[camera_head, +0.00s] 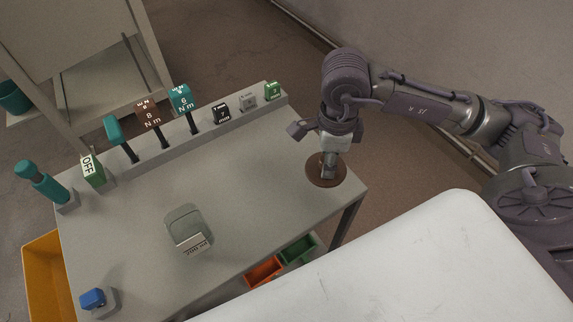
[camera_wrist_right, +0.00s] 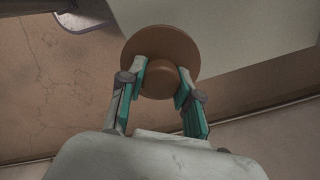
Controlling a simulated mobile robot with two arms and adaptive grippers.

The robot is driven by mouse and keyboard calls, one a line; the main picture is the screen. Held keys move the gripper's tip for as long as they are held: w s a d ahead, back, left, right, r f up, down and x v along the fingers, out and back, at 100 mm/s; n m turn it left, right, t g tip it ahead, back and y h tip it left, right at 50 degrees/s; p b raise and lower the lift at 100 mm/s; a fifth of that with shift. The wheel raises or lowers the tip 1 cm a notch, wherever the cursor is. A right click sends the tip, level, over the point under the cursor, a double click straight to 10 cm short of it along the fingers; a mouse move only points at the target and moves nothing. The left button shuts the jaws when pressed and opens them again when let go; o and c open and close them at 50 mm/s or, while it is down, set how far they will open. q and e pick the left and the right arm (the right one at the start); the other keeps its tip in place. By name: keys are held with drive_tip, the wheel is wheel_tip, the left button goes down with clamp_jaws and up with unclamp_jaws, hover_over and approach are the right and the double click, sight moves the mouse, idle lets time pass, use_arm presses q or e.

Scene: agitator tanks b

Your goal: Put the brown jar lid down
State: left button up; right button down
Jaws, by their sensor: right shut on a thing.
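The brown jar lid (camera_head: 317,176) is a round disc with a raised knob, at the right end of the grey table (camera_head: 250,200). In the right wrist view the lid (camera_wrist_right: 190,52) shows with its knob between the two teal-padded fingers. My right gripper (camera_head: 328,172) points down and is shut on the lid's knob; it also shows in the right wrist view (camera_wrist_right: 160,82). I cannot tell whether the lid touches the table top. A clear glass jar (camera_head: 186,224) with a white label stands on the table, left of the lid. My left gripper is not in view.
A rear rack (camera_head: 180,138) holds teal and brown tools and small labelled blocks. A green OFF block (camera_head: 93,170), a teal-handled tool (camera_head: 40,182) and a blue piece (camera_head: 93,298) are at the left. Orange (camera_head: 265,271) and green bins (camera_head: 299,249) sit below the front edge.

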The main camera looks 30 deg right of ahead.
drive_tip(key=w+a+f, duration=0.1)
drive_tip(key=w, duration=0.1)
drive_tip(key=w+a+f+p, duration=0.1)
drive_tip(key=w+f, duration=0.1)
drive_tip(key=w, duration=0.1)
drive_tip(key=w+a+f, duration=0.1)
drive_tip(key=w+f, duration=0.1)
drive_tip(key=shift+w+a, duration=0.1)
drive_tip(key=shift+w, duration=0.3)
wheel_tip(320, 180, down, 4)
drive_tip(key=shift+r+p, duration=0.1)
drive_tip(key=shift+p, duration=0.65)
drive_tip(key=shift+f, duration=0.3)
drive_tip(key=c, duration=0.8)
unclamp_jaws()
drive_tip(key=shift+r, duration=0.15)
drive_tip(key=shift+r, duration=0.25)
wheel_tip(320, 180, up, 12)
drive_tip(key=b, duration=0.2)
drive_tip(key=shift+f, duration=0.2)
